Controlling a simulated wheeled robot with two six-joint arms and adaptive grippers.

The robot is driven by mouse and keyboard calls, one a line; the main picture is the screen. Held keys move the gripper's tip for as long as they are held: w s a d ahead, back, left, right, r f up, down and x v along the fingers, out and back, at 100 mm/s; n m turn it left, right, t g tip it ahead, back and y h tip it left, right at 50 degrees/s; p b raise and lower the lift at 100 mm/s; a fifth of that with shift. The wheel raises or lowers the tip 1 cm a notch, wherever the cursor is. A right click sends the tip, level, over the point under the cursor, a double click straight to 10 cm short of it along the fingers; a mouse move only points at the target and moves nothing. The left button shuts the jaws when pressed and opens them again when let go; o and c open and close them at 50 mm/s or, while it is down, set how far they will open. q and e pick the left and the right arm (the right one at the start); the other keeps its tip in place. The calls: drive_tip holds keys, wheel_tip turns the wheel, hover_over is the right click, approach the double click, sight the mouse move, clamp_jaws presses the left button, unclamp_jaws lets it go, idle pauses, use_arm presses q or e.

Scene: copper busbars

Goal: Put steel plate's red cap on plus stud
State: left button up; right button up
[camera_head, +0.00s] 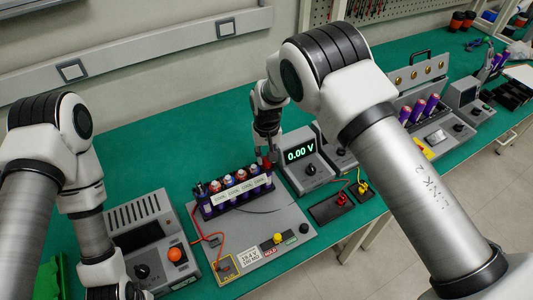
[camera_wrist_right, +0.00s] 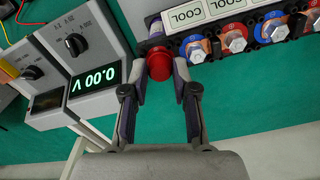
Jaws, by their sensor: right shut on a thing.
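My right gripper (camera_wrist_right: 160,75) is shut on the red cap (camera_wrist_right: 160,66). In the head view the right gripper (camera_head: 267,155) points down at the right end of the busbar pack (camera_head: 237,203), a row of purple cells with red and blue terminals and white labels. The cap is close to that end; its underside is hidden, so I cannot tell whether it touches the stud there. The grey steel plate (camera_head: 285,247) lies under and in front of the pack, with a yellow cap (camera_head: 278,238) on it. My left gripper is mostly cut off at the bottom left.
A meter reading 0.00 V (camera_head: 302,157) stands just right of the pack, also in the wrist view (camera_wrist_right: 88,55). A grey device with an orange knob (camera_head: 175,254) stands at left. Red and yellow leads lie on black trays (camera_head: 330,208). The green bench behind the pack is clear.

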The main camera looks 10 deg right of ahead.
drive_tip(key=shift+f, duration=0.2)
idle(0.3)
drive_tip(key=o, duration=1)
wheel_tip(320, 180, up, 6)
drive_tip(key=p, duration=0.4)
drive_tip(key=shift+r, duration=0.15)
use_arm(q)
wheel_tip(320, 180, up, 4)
drive_tip(key=shift+r, duration=0.15)
